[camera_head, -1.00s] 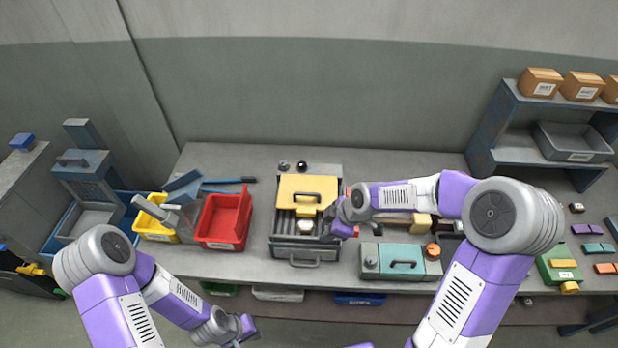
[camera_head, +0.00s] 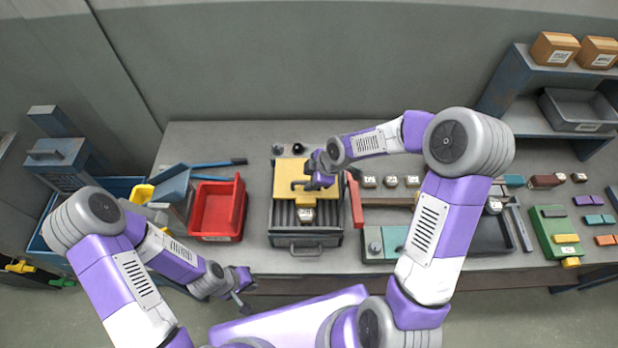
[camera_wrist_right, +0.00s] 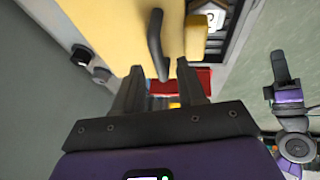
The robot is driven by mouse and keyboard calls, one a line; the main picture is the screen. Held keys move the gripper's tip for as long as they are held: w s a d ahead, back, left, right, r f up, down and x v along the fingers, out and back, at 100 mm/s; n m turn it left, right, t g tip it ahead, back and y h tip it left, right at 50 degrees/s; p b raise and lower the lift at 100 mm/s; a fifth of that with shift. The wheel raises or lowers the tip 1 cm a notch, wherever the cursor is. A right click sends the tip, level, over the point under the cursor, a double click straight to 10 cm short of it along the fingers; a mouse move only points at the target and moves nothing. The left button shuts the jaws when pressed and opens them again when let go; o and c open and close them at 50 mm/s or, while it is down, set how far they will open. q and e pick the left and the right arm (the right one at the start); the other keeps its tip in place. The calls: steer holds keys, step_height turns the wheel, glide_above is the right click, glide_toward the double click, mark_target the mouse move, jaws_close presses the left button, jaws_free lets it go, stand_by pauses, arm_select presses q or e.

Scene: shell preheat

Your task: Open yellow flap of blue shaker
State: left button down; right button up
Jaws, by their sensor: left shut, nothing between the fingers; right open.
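The yellow flap (camera_head: 286,181) covers the back part of a dark grey box (camera_head: 274,232) with a ribbed opening in front. The box does not look clearly blue. My right gripper (camera_head: 308,186) is open over the flap, at its dark handle. In the right wrist view the flap (camera_wrist_right: 100,25) fills the top, and the dark handle (camera_wrist_right: 157,45) reaches down between the two open fingers (camera_wrist_right: 160,70); contact cannot be told. My left gripper (camera_head: 242,300) is shut and empty, low in front of the table. A small labelled block (camera_head: 306,215) sits at the flap's front edge.
A red bin (camera_head: 216,210) stands left of the box, with a blue scoop (camera_head: 172,185) beyond it. A red bar (camera_head: 355,200) lies close on the right. A teal-lidded case (camera_head: 393,238) is partly behind my right arm.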

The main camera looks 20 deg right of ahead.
steer(key=shift+w+a+f, duration=0.15)
steer(key=shift+w+f, duration=0.05)
steer(key=shift+f, duration=0.3)
jaws_close()
